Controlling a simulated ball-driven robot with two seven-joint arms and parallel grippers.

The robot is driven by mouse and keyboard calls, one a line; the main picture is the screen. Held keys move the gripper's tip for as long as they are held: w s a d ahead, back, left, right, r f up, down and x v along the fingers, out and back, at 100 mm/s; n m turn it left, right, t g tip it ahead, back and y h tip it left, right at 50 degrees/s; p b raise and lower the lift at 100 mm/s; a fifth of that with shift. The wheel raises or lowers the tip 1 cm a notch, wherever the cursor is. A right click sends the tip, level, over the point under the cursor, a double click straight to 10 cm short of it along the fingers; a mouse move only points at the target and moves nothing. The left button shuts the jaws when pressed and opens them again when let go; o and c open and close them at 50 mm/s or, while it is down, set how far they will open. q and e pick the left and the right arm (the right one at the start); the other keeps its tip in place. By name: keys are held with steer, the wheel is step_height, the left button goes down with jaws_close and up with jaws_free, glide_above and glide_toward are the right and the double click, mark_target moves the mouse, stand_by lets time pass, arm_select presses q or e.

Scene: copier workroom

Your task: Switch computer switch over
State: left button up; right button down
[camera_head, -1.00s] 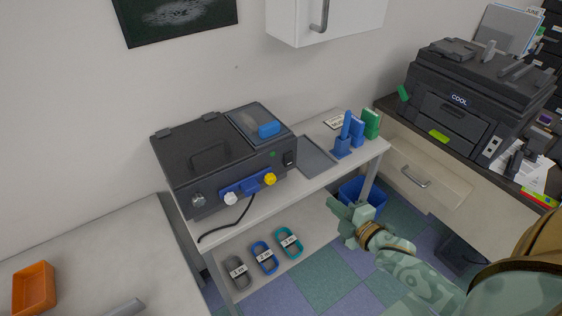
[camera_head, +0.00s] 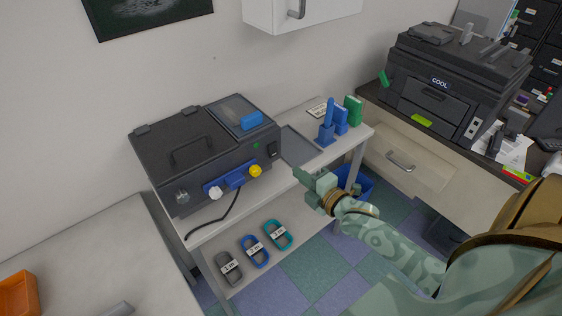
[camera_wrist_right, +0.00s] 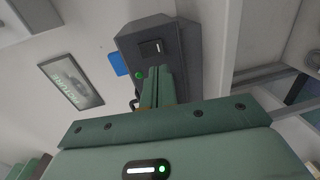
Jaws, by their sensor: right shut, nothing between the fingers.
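A black machine (camera_head: 205,150) with a handled lid stands on a pale shelf unit. A small dark rocker switch (camera_head: 273,150) is at the right end of its front, beside a green light (camera_head: 255,146). In the right wrist view the switch (camera_wrist_right: 155,47) shows just above the fingertips on the dark panel. Its position cannot be told. My right gripper (camera_head: 300,172) is shut and empty, to the right of and a little below the switch in the head view. In the wrist view the fingers (camera_wrist_right: 158,72) point at the panel; contact cannot be told. My left gripper is not in view.
White and yellow knobs (camera_head: 255,171) and a blue part sit on the machine's front. Blue holders (camera_head: 327,133) stand at the shelf's right. Coiled straps (camera_head: 254,250) lie on the lower shelf. A black printer (camera_head: 455,90) stands on the right counter.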

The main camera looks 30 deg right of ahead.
mark_target(275, 155)
steer(key=w, duration=0.2)
steer(key=w+b, duration=0.1)
steer(key=w, duration=0.2)
steer(key=w+f+b, duration=0.1)
steer(key=w, duration=0.2)
steer(key=shift+w+a, duration=0.15)
steer(key=shift+a, duration=0.2)
